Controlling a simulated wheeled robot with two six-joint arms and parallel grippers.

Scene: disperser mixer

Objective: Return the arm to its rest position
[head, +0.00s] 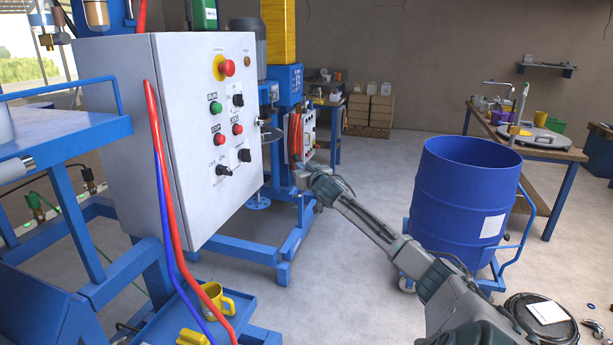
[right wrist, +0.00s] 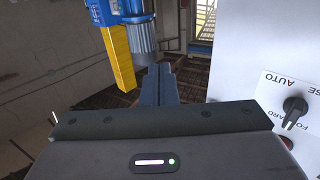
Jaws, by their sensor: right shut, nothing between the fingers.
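My right arm reaches in from the lower right of the head view. Its gripper (head: 300,168) is in the air to the right of the grey control box (head: 130,130), apart from the panel face. In the right wrist view the two dark fingers (right wrist: 158,84) are together with nothing between them. The panel has a red mushroom button (head: 228,68), a green button (head: 215,107), two red buttons and several black knobs (head: 224,170). One black knob (right wrist: 295,108) by an AUTO label shows close up at the right of the wrist view. My left gripper is not in view.
A blue drum (head: 465,200) stands on a wheeled carrier right of my arm. The blue mixer frame (head: 283,245) is behind the gripper. Red and blue hoses (head: 168,215) hang before the box. A yellow mug (head: 216,300) sits on a low blue shelf.

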